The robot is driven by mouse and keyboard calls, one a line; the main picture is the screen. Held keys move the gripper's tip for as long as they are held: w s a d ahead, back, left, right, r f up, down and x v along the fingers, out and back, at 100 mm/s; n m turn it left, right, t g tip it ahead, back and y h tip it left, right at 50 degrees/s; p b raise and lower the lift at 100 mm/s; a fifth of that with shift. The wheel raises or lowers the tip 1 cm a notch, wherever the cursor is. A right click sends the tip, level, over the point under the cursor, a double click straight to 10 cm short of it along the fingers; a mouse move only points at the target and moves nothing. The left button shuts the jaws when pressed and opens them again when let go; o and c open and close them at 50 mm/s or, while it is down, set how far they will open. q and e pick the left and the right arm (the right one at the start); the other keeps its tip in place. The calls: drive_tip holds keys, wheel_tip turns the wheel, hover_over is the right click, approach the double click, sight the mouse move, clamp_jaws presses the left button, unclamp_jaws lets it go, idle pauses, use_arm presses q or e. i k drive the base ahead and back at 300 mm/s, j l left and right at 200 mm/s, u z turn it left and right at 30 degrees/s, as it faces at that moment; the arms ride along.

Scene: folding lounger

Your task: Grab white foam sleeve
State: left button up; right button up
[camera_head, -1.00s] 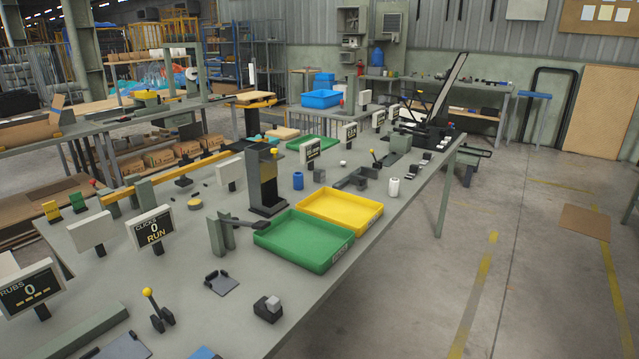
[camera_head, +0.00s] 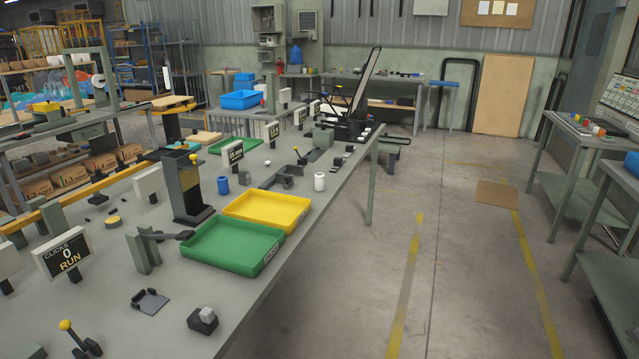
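A small white cylinder (camera_head: 319,181), which looks like the white foam sleeve, stands upright on the long grey workbench (camera_head: 262,296). It is near the bench's right edge, just beyond the yellow tray (camera_head: 268,209). A blue cylinder (camera_head: 223,186) of similar size stands further left, beside a dark square post. Neither of my grippers is in view, and nothing touches the white cylinder.
A green tray (camera_head: 232,246) lies in front of the yellow one. A dark post (camera_head: 186,187) and a folding lounger frame (camera_head: 359,100) stand on the bench. Open concrete floor (camera_head: 440,260) runs along its right side. Another grey table (camera_head: 587,178) stands at far right.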

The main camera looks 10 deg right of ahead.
sight(318, 177)
drive_tip(key=i+l+u, duration=0.3)
drive_tip(key=i+l, duration=0.45)
drive_tip(key=i, duration=0.15)
